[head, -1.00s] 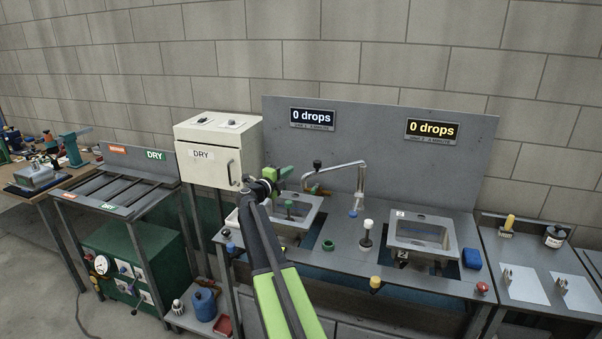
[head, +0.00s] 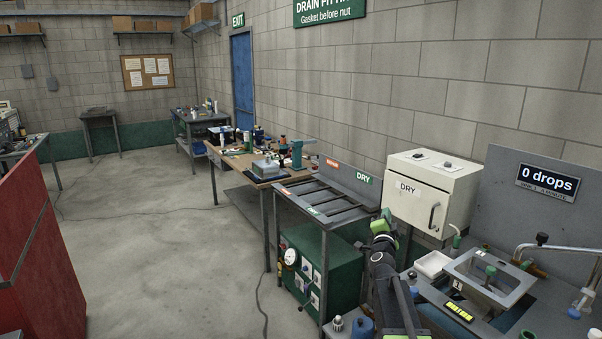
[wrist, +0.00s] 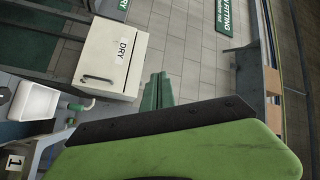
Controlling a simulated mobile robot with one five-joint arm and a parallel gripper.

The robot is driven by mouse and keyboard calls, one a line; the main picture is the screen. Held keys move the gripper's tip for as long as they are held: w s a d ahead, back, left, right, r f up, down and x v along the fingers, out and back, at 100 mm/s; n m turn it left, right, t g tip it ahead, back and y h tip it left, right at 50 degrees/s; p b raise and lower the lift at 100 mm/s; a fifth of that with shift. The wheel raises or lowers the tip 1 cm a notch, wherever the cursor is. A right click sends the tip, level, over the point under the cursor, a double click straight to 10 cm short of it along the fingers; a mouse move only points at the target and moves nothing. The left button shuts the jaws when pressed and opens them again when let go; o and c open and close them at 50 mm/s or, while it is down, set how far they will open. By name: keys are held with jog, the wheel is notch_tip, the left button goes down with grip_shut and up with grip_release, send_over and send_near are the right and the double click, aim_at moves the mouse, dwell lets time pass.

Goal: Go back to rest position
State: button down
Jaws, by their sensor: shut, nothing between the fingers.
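My gripper (head: 382,222) shows in the head view at the end of my green and black arm, in front of the cream DRY cabinet (head: 432,195). It is shut with nothing in it. In the wrist view my gripper's green fingertips (wrist: 157,92) are close together, apart from the cabinet (wrist: 111,58), which appears turned sideways. My large green jaw part hides much of the lower wrist view.
A sink (head: 490,278) stands right of my arm, next to a white tray (head: 433,264). A slatted rack (head: 325,195) sits left of the cabinet, above a green unit (head: 320,270). A red panel (head: 40,250) stands far left. The concrete floor (head: 170,270) between is open.

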jog(key=s+a+f+n+g+y, duration=0.1)
jog(key=s+a+f+n+y, duration=0.2)
jog(key=a, duration=0.4)
jog(key=s+a+f+n+g+y, duration=0.1)
jog(key=a+f+n+g+y, duration=0.1)
jog(key=a+f+n+y, duration=0.4)
jog(key=s+a+f+n+g, duration=0.4)
jog(key=s+a+f+g, duration=0.2)
jog(key=s+f, duration=0.25)
jog(key=s+d+f+g+h, duration=0.1)
jog(key=s+d+f+g, duration=0.1)
jog(key=s, duration=0.5)
jog(key=s+d+f+n+g+h, duration=0.1)
jog(key=s+f+g, duration=0.3)
jog(key=s, duration=0.4)
jog(key=s+d+f+n+g+h, duration=0.1)
jog(key=s+d+f+g, duration=0.2)
jog(key=s, duration=0.4)
jog(key=shift+s+f+g, duration=0.2)
jog(key=shift+s+g, duration=0.2)
